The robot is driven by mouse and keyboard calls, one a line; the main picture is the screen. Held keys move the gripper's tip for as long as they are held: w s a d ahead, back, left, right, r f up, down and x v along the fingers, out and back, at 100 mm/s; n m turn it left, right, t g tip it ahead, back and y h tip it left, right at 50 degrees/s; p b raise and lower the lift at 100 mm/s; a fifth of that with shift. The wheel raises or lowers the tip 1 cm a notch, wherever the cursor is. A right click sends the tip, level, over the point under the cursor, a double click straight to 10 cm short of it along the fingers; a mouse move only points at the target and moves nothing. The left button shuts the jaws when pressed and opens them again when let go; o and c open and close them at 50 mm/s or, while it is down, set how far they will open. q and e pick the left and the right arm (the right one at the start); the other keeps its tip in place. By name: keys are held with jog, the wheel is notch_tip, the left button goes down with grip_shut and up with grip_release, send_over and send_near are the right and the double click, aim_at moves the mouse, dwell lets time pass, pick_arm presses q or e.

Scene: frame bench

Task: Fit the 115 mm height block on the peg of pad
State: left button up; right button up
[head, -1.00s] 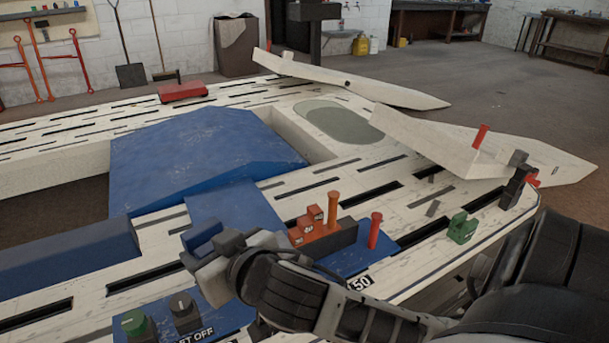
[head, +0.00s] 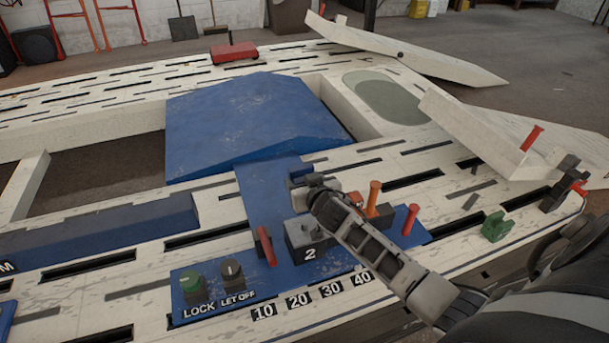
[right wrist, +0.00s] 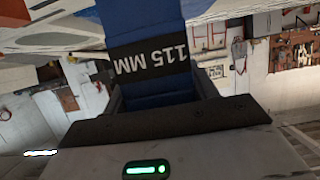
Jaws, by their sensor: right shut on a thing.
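My right gripper (head: 306,180) is shut on a blue block (head: 299,170), seen small in the head view above the blue strip at the bench's near side. In the right wrist view the held block (right wrist: 155,90) is blue with a black band reading "115 MM", shown upside down, between the jaws (right wrist: 160,110). The block is apart from the big blue sloped pad (head: 245,125), which lies beyond it. I cannot pick out a peg on that pad, nor tell the block's exact height above the bench. My left gripper is not in view.
A blue panel (head: 215,305) carries a green knob, a black knob and labels. A grey block marked 2 (head: 305,240), a red lever (head: 266,246), an orange peg (head: 373,197) and a red peg (head: 410,220) stand nearby. A green piece (head: 495,227) stands at right.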

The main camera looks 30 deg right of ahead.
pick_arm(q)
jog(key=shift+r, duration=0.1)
pick_arm(e)
jog(key=shift+r, duration=0.2)
